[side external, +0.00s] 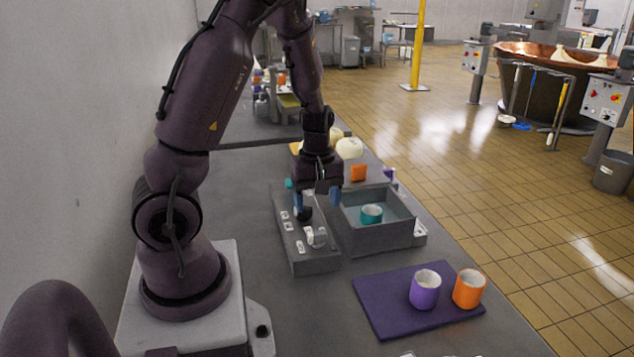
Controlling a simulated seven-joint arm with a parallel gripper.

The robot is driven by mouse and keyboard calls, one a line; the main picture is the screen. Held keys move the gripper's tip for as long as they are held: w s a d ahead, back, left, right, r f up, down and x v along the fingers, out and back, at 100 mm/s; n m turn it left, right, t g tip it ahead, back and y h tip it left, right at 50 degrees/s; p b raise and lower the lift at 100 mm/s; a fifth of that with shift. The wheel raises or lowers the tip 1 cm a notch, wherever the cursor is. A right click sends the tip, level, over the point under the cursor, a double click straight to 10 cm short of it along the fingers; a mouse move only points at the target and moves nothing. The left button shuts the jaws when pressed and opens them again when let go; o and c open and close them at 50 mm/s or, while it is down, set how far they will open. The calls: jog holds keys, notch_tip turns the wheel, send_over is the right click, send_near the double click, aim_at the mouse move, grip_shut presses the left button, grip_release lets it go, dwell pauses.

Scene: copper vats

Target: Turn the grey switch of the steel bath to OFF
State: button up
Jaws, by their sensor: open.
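The steel bath (388,238) is a grey open-topped box in the middle of the side external view, with a teal cup (371,213) inside. Left of it lies a low grey control panel (314,264) with several small white labels. A pale grey switch (317,237) stands on the panel's near part; its exact setting is too small to read. A dark knob (305,214) sits farther back. My gripper (317,198) points down over the panel's back part, with its blue fingers apart and nothing visible between them. The left finger is close to the dark knob; contact cannot be told.
A purple mat (385,312) in front holds a purple cup (425,290) and an orange cup (469,288). Behind the bath are an orange block (358,173) and a pale round item (349,148). The counter left of the mat is clear.

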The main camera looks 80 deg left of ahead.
jog(key=shift+r, duration=2.3)
jog(key=s+d+r+m+t, duration=0.2)
jog(key=d+r+m, duration=0.6)
jog(key=d+m, duration=0.1)
jog(key=s+d+r+m+t, duration=0.3)
jog(key=d+r+m, duration=0.5)
jog(key=d+m, duration=0.1)
jog(key=shift+d+t, duration=0.3)
jog(key=shift+d, duration=0.45)
